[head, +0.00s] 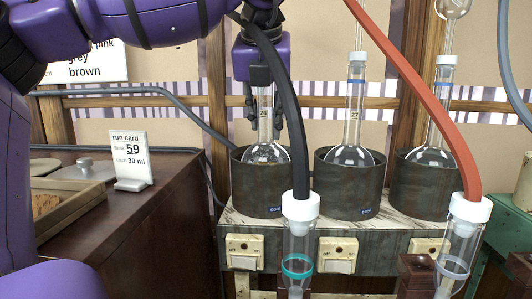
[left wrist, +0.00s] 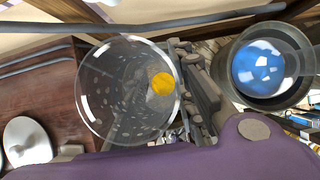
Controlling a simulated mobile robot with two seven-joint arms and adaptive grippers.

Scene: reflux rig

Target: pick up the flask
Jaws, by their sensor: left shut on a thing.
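A clear glass flask (head: 267,153) stands upright in the left dark heating mantle (head: 258,193) in the head view. Its lower part is hidden by the mantle wall, so I cannot tell if it touches the bottom. My left gripper (head: 264,112) comes from above and is shut on the flask's neck; a small label shows between the fingers. In the left wrist view a large clear round glass (left wrist: 110,95) with a yellow spot lies beside the fingers. Two similar flasks stand in the middle (head: 350,155) and right (head: 432,156) mantles. My right gripper is not in view.
A black hose (head: 290,100) hangs just right of the gripper, ending at a white-capped tube (head: 300,205). A red hose (head: 410,75) crosses at right. A run card (head: 130,160) reading 59 and 30 ml stands on the brown cabinet at left. A grey pipe runs behind.

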